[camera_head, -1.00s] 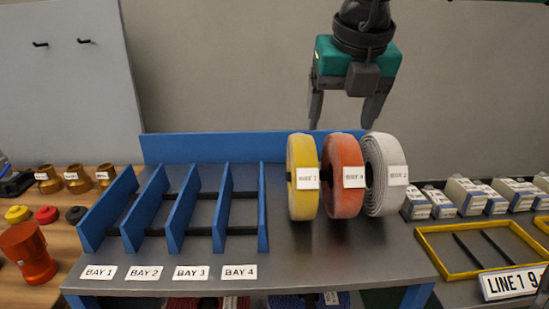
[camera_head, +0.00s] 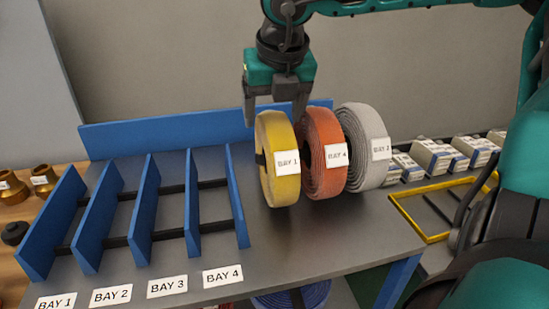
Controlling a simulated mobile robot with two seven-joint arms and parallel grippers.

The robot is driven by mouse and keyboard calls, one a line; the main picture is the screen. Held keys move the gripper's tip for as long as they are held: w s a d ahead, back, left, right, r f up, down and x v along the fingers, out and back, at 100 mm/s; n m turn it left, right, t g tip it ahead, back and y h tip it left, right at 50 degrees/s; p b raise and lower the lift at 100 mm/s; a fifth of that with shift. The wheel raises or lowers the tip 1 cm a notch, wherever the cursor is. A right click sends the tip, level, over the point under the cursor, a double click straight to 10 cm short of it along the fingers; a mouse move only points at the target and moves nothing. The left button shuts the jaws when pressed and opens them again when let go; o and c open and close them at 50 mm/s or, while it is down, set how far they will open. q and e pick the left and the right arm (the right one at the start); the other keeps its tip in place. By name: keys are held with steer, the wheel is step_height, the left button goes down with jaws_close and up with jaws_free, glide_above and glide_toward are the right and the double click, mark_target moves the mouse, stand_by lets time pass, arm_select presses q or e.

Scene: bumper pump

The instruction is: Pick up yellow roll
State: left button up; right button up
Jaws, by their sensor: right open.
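The yellow roll (camera_head: 272,190) stands upright on the grey table, left of the orange roll (camera_head: 322,183) and the grey-white roll (camera_head: 370,178). A white label on it reads BAY 1. My right gripper (camera_head: 273,118) points down just over the top of the yellow roll. Its jaws are open, one finger to the left of the roll and the other near its upper right, close to the orange roll. The exact gap to the roll is hard to tell. My left gripper is not in view.
A blue rack (camera_head: 148,205) with several dividers stands on the left of the table (camera_head: 330,232), with bay labels along the front. A low blue wall (camera_head: 165,132) runs behind. A yellow frame (camera_head: 411,220) and boxes (camera_head: 440,160) lie to the right.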

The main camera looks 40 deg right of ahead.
mark_target(276, 116)
steer(key=x, duration=0.3)
steer(key=shift+d+f+p, duration=0.3)
steer(key=shift+d+f, duration=0.05)
steer(key=shift+w+d+f, duration=0.1)
steer(key=shift+w+f, duration=0.2)
steer(key=shift+f, duration=0.25)
jaws_close()
steer(key=shift+w+r, duration=0.1)
steer(key=shift+r, duration=0.05)
